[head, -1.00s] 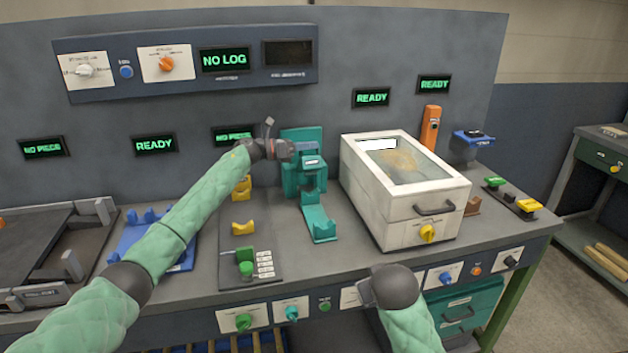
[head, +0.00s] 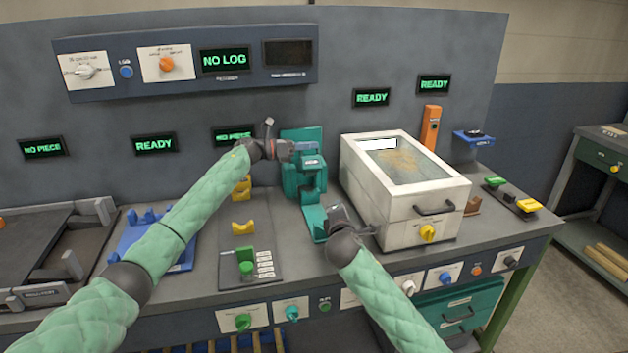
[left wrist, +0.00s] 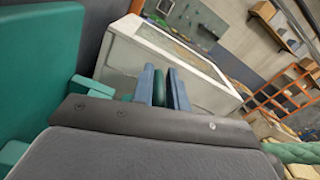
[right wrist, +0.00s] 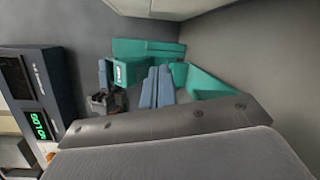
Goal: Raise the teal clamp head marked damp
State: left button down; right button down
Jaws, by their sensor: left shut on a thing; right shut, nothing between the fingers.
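The teal clamp head (head: 311,172), with a small label too small to read, stands on its teal fixture against the back panel. It also shows in the right wrist view (right wrist: 132,70). My left gripper (head: 290,150) reaches it from the left. In the left wrist view its fingers (left wrist: 162,88) are shut on a dark teal piece of the clamp head. My right gripper (head: 328,210) is shut and empty, over the teal cradle (head: 310,222) in front of the clamp. In the right wrist view its fingers (right wrist: 156,88) are together, with the cradle (right wrist: 205,80) beyond.
A white box with a window (head: 405,205) stands close to the right of the clamp. A yellow rest (head: 243,227) and a green button panel (head: 247,268) lie to the left, beyond them a blue cradle (head: 150,222). A display panel (head: 185,62) hangs above.

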pick_arm(q)
jog(key=shift+a+f, duration=0.1)
jog(key=shift+f, duration=0.05)
pick_arm(e)
jog(key=n, duration=0.1)
jog(key=a+n, duration=0.1)
jog(key=n+y, duration=0.1)
jog(key=n, duration=0.1)
jog(key=shift+w+a+f+t, duration=0.3)
jog(key=shift+w, duration=0.1)
jog(key=n, duration=0.2)
jog(key=a+n+y, duration=0.1)
jog(key=n, duration=0.1)
jog(key=shift+w+r+t, duration=0.2)
jog(key=shift+t, duration=0.1)
jog(key=a+r+n+y, duration=0.2)
jog(key=n, duration=0.4)
jog(key=n+y, duration=0.1)
jog(key=n, duration=0.2)
send_near(311, 171)
jog(key=shift+t, duration=0.4)
jog(key=x, duration=0.5)
jog(key=shift+w+a+f, duration=0.15)
jog(key=shift+a, duration=0.05)
